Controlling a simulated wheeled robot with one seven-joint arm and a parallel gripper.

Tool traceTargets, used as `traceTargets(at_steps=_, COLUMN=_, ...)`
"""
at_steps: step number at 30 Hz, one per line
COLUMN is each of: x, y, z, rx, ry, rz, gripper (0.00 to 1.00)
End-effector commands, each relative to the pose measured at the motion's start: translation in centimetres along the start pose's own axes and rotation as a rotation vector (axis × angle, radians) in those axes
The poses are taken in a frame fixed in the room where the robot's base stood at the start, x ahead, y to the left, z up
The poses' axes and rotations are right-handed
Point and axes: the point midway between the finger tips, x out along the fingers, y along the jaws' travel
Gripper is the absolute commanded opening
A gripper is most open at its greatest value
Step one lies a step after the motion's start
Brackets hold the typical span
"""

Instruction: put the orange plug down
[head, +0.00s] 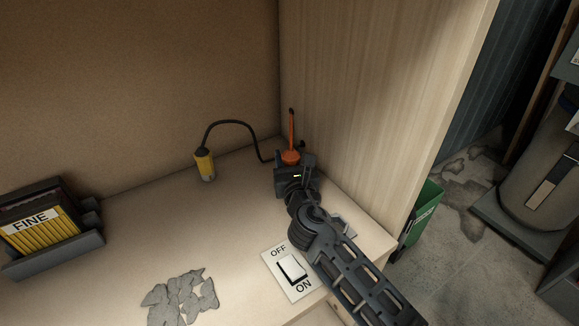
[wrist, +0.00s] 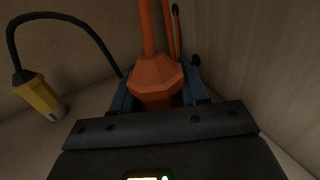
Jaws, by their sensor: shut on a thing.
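The orange plug (head: 291,156) is in my gripper (head: 291,168) near the back right corner of the bench. An orange stem or cord rises from its top. In the wrist view the faceted orange plug (wrist: 157,80) sits between the blue-grey fingers of my gripper (wrist: 157,98), which is shut on it. The plug's lower part is hidden by my gripper. I cannot tell whether the plug touches the bench top.
A box marked FINE (head: 42,222) is far left. An OFF/ON switch (head: 291,268) and grey flakes (head: 181,297) lie in front. A wooden side panel (head: 370,100) stands close on the right.

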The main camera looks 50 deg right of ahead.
Motion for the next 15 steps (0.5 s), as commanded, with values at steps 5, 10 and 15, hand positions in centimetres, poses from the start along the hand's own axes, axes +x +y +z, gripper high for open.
traceTargets(at_steps=5, x=0.0, y=0.02, z=-1.2, rx=0.001, ry=-0.001, rz=0.0, gripper=0.1)
traceTargets(at_steps=10, x=0.0, y=0.01, z=-1.11, rx=0.001, ry=-0.001, rz=0.0, gripper=0.1)
traceTargets(at_steps=15, x=0.01, y=-0.01, z=-1.55, rx=0.0, ry=-0.001, rz=0.0, gripper=0.1)
